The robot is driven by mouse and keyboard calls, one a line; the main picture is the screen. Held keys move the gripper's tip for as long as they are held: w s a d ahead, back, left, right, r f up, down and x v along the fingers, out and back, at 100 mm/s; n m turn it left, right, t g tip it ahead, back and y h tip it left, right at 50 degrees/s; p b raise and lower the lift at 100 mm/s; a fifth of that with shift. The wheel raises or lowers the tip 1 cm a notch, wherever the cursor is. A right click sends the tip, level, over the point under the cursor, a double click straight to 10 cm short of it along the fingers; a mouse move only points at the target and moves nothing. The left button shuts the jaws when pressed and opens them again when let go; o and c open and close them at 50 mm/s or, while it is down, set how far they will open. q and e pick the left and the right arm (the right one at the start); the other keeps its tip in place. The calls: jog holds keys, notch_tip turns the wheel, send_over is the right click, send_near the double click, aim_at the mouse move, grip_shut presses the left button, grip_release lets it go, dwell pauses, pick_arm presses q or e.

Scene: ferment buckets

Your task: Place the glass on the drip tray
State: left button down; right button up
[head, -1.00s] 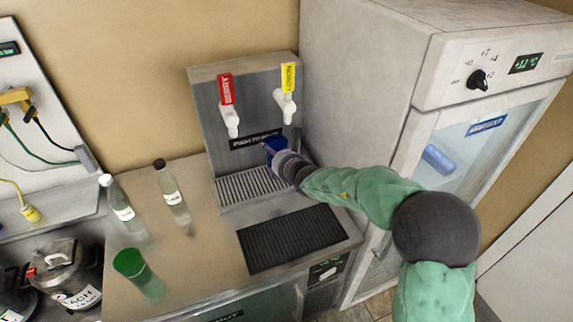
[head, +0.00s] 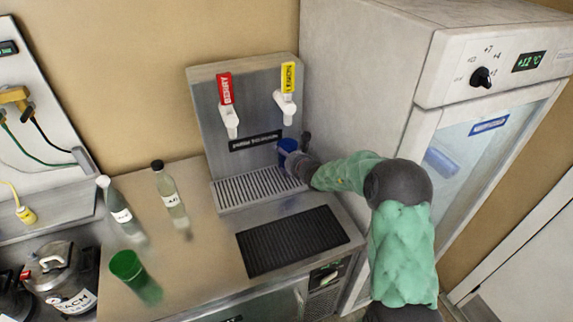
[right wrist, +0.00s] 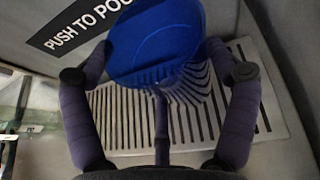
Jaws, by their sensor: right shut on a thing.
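A blue glass (head: 286,149) is held in my right gripper (head: 299,162), under the yellow-handled tap. In the right wrist view the glass (right wrist: 155,40) sits between the two fingers of my gripper (right wrist: 158,62), which are shut on its sides. The slotted metal drip tray (head: 242,189) lies at the foot of the tap panel; its slots (right wrist: 125,115) show below the glass in the wrist view. The glass is at the tray's back right; whether it touches the tray I cannot tell. My left gripper is not in view.
A black ribbed mat (head: 290,240) lies in front of the tray. A green cup (head: 128,267) and two bottles (head: 168,190) stand on the counter to the left. A tall fridge (head: 365,90) stands close on the right.

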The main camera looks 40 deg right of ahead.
notch_tip(320, 180, down, 3)
jog(key=shift+d+f+b, duration=0.1)
jog(key=shift+b, duration=0.25)
jog(key=shift+f, duration=0.1)
jog(key=o, duration=1.4)
jog(key=shift+c, duration=0.2)
jog(key=p+v, duration=0.2)
jog(key=v, duration=1)
